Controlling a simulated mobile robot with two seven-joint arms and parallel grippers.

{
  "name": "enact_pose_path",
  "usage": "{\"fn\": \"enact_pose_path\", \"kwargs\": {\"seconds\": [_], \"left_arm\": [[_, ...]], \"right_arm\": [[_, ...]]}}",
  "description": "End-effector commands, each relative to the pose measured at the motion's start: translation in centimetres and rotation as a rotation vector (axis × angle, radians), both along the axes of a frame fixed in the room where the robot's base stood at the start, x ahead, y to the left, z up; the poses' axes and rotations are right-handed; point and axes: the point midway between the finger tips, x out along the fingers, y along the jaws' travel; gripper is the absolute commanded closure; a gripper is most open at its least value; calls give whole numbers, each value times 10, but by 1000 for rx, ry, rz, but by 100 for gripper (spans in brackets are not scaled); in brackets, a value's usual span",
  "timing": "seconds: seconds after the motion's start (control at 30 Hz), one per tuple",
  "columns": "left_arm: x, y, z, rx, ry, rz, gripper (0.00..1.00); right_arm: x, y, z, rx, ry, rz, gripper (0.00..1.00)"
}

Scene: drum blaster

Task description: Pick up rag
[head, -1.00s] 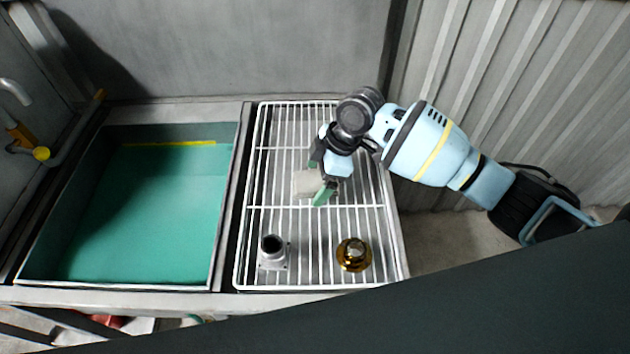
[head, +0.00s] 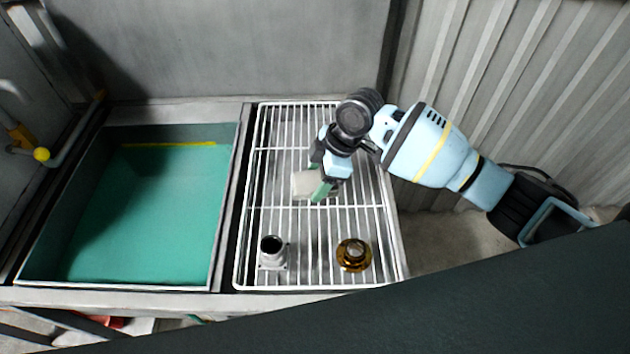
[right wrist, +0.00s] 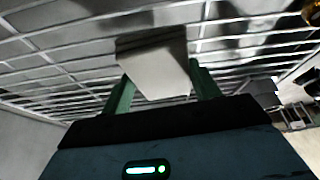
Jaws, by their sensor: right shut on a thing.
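The rag is a small off-white block-like piece (head: 302,184) at the wire rack's middle in the head view. My right gripper (head: 318,182) is over the rack with its green fingers at the rag. In the right wrist view the rag (right wrist: 158,68) sits between the two green fingers of the right gripper (right wrist: 160,88), which is shut on it. The rag is at or just above the rack wires; I cannot tell whether it still touches them. My left gripper is not in view.
The white wire rack (head: 262,208) also bears a grey metal fitting (head: 273,254) and a brass-coloured round part (head: 353,255) near its front edge. A sink basin with a teal bottom (head: 145,215) lies to the left. Grey walls stand behind and at right.

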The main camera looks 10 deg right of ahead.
Motion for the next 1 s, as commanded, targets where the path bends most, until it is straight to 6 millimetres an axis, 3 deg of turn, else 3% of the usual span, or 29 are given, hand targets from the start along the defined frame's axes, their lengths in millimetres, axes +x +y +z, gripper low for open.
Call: {"fn": "enact_pose_path", "kwargs": {"seconds": [0.27,0.7,1.0], "left_arm": [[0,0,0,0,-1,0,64],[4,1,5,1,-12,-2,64],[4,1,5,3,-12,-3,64]], "right_arm": [[1,0,12,1,-5,0,61],[1,0,88,1,-3,0,61],[0,0,103,0,1,1,61]]}}
